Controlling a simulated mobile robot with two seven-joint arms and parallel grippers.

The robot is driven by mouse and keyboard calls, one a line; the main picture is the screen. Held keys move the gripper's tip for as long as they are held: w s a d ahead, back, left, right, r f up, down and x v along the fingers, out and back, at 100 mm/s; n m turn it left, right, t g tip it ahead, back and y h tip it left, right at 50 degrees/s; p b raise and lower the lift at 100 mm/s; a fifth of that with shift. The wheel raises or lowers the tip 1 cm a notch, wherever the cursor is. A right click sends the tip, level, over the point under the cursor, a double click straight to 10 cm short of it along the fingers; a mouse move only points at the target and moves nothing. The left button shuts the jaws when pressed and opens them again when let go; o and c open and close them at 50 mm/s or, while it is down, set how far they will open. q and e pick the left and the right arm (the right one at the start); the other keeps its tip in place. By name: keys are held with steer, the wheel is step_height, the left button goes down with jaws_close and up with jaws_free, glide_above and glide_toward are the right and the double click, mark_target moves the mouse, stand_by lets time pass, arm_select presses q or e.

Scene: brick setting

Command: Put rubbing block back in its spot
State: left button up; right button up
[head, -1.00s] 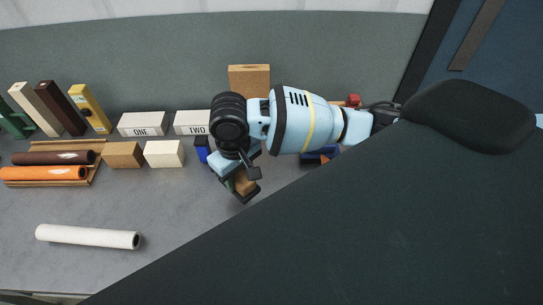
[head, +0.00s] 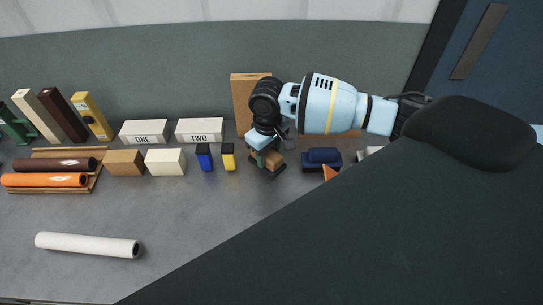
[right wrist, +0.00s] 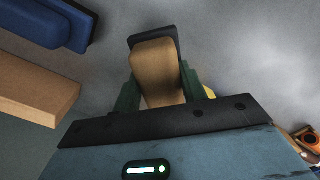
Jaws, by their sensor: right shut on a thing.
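The rubbing block, a wooden block with a dark pad (right wrist: 160,72), is between the green fingers of my right gripper (right wrist: 160,95) in the right wrist view. In the head view my right gripper (head: 267,160) is shut on it, low over the grey bench, just right of the small yellow block and in front of the upright wooden board. The block shows there only in part (head: 272,158). I cannot tell whether its pad touches the bench. My left gripper is not in view.
Small blue (head: 204,157) and yellow (head: 228,156) blocks stand left of the gripper. A blue piece on a dark base (head: 322,157) is right of it. The wooden board (head: 241,100) stands behind. A white roll (head: 88,245) lies at front left, with bare bench around it.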

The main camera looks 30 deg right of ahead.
mark_target(272, 155)
steer(key=shift+w+d, duration=0.35)
steer(key=shift+d, duration=0.3)
steer(key=f, duration=0.3)
steer(key=shift+w+d, duration=0.15)
steer(key=shift+d, duration=0.2)
steer(key=shift+f, duration=0.3)
steer(key=shift+f, duration=0.2)
steer(key=o, duration=0.9)
steer(key=shift+o, duration=0.2)
steer(key=shift+r, duration=0.1)
step_height(272, 155, up, 12)
steer(key=shift+r+p, duration=0.1)
steer(key=shift+p, duration=0.3)
